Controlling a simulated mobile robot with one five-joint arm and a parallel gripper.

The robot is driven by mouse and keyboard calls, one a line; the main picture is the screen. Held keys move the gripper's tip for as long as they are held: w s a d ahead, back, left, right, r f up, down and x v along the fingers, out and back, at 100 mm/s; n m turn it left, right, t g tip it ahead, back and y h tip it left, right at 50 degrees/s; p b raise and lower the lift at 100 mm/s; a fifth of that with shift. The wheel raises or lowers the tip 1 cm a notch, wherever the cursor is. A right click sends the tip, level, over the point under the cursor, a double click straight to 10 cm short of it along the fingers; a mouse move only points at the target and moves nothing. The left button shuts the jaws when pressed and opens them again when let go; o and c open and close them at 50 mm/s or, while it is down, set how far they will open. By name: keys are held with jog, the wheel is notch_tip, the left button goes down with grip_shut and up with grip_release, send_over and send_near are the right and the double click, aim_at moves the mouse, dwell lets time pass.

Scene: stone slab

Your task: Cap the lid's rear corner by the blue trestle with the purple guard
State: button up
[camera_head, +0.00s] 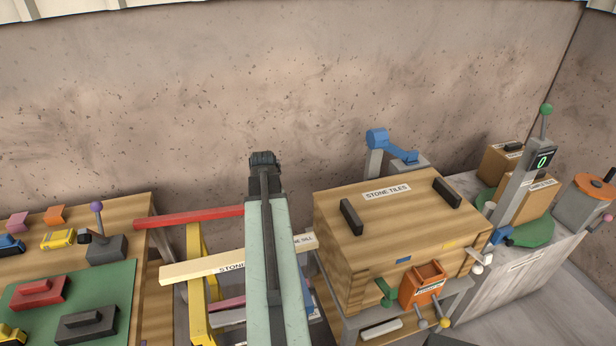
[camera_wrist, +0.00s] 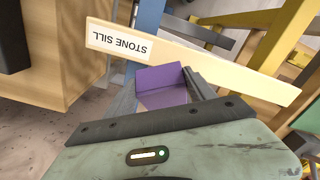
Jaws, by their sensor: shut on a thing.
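The purple guard (camera_wrist: 165,85) is an angled piece between the dark fingers of my gripper (camera_wrist: 162,95) in the wrist view. My gripper is shut on it, in the air near the pale stone sill (camera_wrist: 190,58). In the head view my arm hides my gripper and the guard. The wooden lid (camera_head: 400,215), labelled STONE TILES, lies on a crate right of my arm, with two black handles. A blue post (camera_wrist: 148,30), perhaps the blue trestle's, stands beside the wooden crate (camera_wrist: 55,65) in the wrist view.
The sill (camera_head: 205,268) crosses the yellow trestle (camera_head: 197,290), with a red bar (camera_head: 185,217) behind. A table (camera_head: 120,215) at left holds coloured pieces. A blue lever device (camera_head: 385,145) stands behind the crate. A grey bench (camera_head: 510,275) is at right.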

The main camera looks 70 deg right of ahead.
jog(key=s+d+f+m+h+b, duration=0.1)
jog(key=d+f+m+h+b, duration=0.15)
jog(key=d+m, duration=1.05)
jog(key=r+m+g+h+b, duration=0.2)
jog(key=m+g, duration=0.3)
jog(key=m, duration=0.6)
send_over(317, 196)
jog(key=w+a, duration=0.1)
jog(key=shift+w+a+f+y, duration=0.15)
jog(key=shift+w+y, duration=0.05)
jog(key=shift+y, duration=0.05)
notch_tip(317, 196, down, 5)
jog(key=b, duration=0.5)
jog(key=shift+f, duration=0.1)
jog(key=shift+f+b, duration=1.35)
jog(key=shift+b, duration=0.05)
jog(key=o, duration=1.4)
jog(key=shift+o, duration=0.2)
jog(key=shift+r, duration=0.15)
